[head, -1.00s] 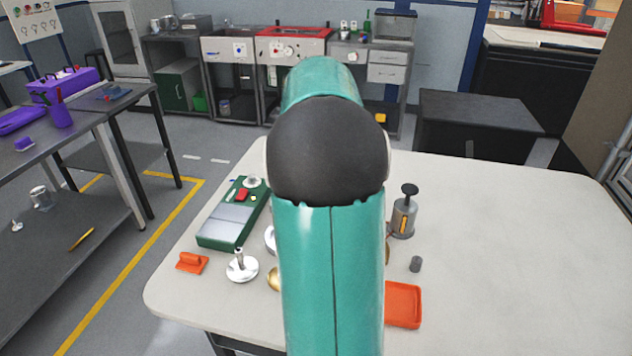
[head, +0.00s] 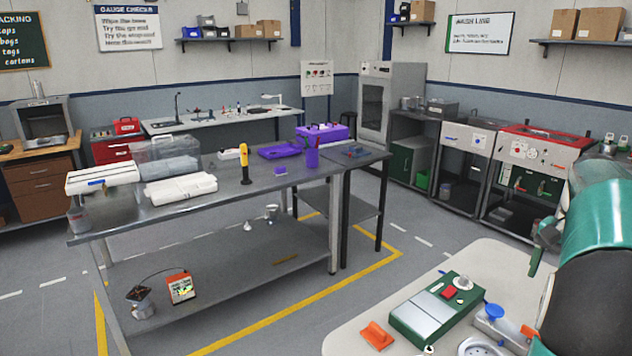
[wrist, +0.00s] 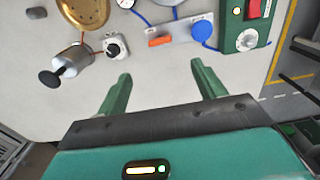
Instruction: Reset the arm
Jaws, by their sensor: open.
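My gripper (wrist: 161,84) shows in the wrist view with its two green fingers spread apart and nothing between them. It is over the pale worktable (wrist: 160,62), and the small parts lie beyond the fingertips. In the head view my teal and black arm is at the right edge, above the table (head: 352,340), and hides part of it. The gripper's fingers are hard to make out there.
A green box with a red switch (head: 438,308) and an orange piece (head: 377,336) are on the table. The wrist view shows a grey canister with a black knob (wrist: 70,63), a brass dish (wrist: 86,12) and a blue-knobbed bracket (wrist: 180,34). A grey workbench (head: 225,190) stands left.

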